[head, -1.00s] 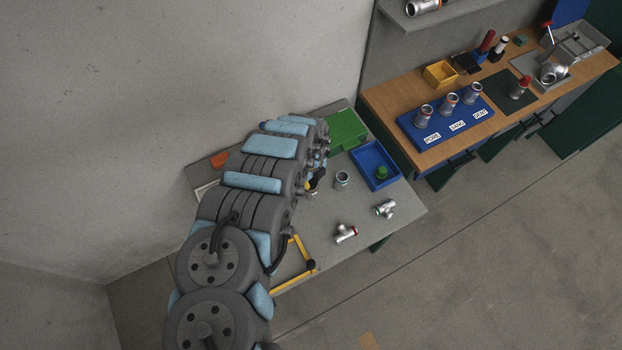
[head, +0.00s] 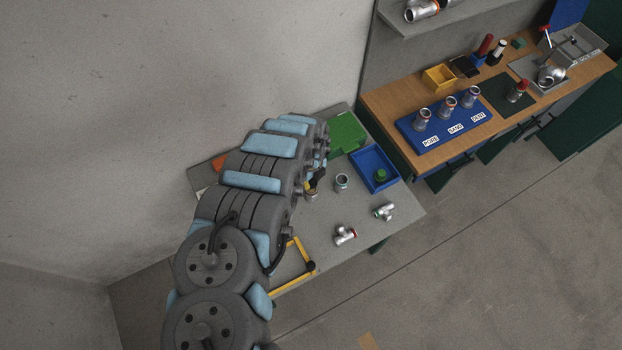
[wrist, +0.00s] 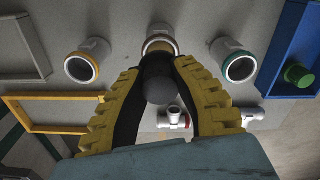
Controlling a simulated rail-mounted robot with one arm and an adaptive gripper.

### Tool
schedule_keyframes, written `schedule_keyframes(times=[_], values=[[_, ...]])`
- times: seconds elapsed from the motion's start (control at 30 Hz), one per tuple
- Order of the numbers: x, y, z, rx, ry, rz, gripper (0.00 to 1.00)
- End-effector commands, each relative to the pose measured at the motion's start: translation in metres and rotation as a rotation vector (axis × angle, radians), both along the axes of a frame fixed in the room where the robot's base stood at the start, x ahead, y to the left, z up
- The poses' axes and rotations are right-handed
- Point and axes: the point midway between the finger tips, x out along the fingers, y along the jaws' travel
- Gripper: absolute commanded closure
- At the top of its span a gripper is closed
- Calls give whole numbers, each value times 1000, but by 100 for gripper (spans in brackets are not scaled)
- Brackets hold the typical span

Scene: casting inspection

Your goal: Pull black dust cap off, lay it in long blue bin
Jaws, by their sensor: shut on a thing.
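My gripper (wrist: 161,66) is shut on the black dust cap (wrist: 159,90), which shows as a dark round knob between the yellow-padded fingers. In the head view the cap (head: 320,173) is above a standing metal fitting (head: 311,195), with the fitting's top now showing beneath it. The fitting's open mouth (wrist: 160,44) also shows just beyond the fingertips in the wrist view. The long blue bin (head: 367,163) lies to the right of the gripper, with a green cap (head: 381,174) inside. The bin (wrist: 294,42) is at the right edge of the wrist view.
Another standing fitting (head: 342,182) is between the gripper and the bin. Two fittings lie on the grey table, one with a red ring (head: 345,234) and one with green (head: 384,211). A green box (head: 346,132) stands behind. A yellow frame (head: 292,272) lies at the front.

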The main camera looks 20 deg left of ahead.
Motion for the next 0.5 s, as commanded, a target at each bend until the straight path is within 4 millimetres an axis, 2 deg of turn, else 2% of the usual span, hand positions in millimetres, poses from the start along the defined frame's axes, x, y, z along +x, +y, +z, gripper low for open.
schedule_keyframes(times=[0.5], values=[[0,1,34,1,0,1,100]])
